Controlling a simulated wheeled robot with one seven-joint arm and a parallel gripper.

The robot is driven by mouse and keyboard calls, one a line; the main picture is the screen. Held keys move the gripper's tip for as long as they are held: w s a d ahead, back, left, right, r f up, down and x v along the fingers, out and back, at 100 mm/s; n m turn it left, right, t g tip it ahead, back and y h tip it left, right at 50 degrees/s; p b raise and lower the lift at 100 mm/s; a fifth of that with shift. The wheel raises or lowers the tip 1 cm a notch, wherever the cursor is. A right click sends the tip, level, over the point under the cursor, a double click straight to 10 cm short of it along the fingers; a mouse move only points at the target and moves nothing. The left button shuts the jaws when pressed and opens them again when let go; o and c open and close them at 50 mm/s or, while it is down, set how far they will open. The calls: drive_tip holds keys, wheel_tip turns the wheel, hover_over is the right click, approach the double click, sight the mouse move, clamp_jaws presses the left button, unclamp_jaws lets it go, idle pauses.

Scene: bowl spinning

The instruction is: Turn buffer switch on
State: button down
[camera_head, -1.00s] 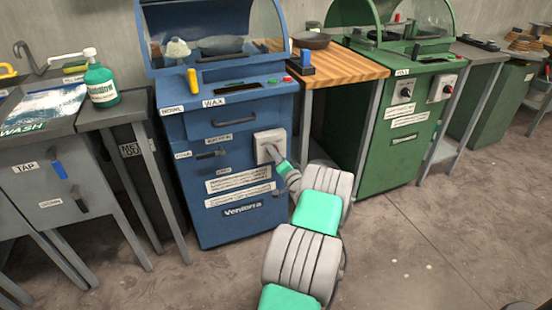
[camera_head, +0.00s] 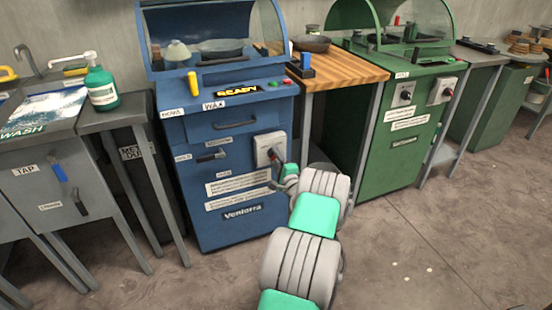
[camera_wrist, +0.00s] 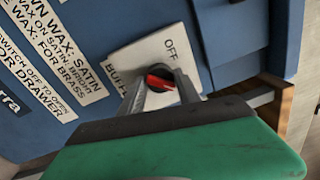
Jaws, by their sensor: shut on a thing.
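The blue machine (camera_head: 230,228) stands centre-left in the head view. Its buffer switch plate (camera_head: 264,143) is white, on the right of the machine's front. In the wrist view the plate (camera_wrist: 131,57) carries the words "OFF" and a partly covered "BUFF...". The black knob with a red bar (camera_wrist: 161,80) sits between my two fingers. My gripper (camera_wrist: 162,88) is shut on this knob. In the head view my gripper (camera_head: 276,166) is small and touches the switch area. A yellow "READY" display (camera_head: 237,91) is lit on the machine's top panel.
A green machine (camera_head: 397,160) with its own switches stands to the right, past a wooden-topped table (camera_head: 345,68). A grey table with a green pump bottle (camera_head: 101,86) is at left. The floor (camera_head: 430,250) at right is clear.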

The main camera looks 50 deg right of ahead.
drive_tip(key=shift+a+f+m, duration=0.1)
drive_tip(key=shift+m, duration=0.2)
drive_tip(key=c, duration=0.9)
unclamp_jaws()
drive_tip(key=p+v, duration=0.1)
drive_tip(key=v, duration=0.6)
drive_tip(key=shift+s+a, duration=0.15)
drive_tip(key=shift+s, duration=0.15)
